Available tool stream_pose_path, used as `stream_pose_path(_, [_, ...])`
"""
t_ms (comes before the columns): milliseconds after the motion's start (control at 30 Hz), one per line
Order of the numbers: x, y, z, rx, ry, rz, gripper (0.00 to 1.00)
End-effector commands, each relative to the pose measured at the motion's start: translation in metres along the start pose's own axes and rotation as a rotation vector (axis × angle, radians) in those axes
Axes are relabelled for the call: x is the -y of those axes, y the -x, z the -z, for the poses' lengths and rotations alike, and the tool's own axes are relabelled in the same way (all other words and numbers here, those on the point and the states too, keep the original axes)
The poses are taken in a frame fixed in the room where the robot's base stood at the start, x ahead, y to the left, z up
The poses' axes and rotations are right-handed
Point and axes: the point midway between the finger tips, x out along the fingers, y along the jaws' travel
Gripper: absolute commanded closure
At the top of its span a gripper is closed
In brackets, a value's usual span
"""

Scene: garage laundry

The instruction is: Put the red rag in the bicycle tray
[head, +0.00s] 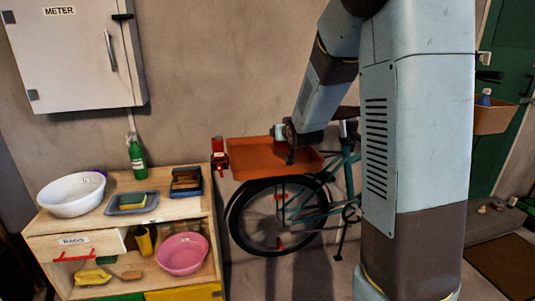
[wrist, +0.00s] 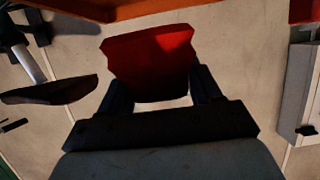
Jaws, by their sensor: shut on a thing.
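The red rag (wrist: 150,62) is held between the two dark fingers of my gripper (wrist: 155,95) in the wrist view. The bicycle tray (head: 245,153) is an orange, shallow tray above the bicycle's wheel in the head view. An orange edge, seemingly the tray's (wrist: 85,14), crosses the top of the wrist view, apart from the rag in that picture. In the head view my gripper (head: 291,155) appears over or in front of the tray; its height above it is hard to tell. The rag is not clearly visible there.
The teal bicycle (head: 325,200) stands against the wall. A wooden shelf unit (head: 130,225) at left carries a white basin (head: 72,194), a green bottle (head: 137,156) and a pink bowl (head: 182,254). A red object (head: 219,160) is beside the tray's left end. A cabinet (head: 75,55) hangs upper left.

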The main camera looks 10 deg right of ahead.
Motion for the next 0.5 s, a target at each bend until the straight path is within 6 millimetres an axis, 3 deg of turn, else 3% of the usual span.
stream_pose_path(300, [0.026, -0.057, -0.007, 0.002, 0.005, 0.007, 0.66])
stream_pose_path(500, [0.033, -0.084, -0.026, 0.003, 0.005, 0.007, 0.66])
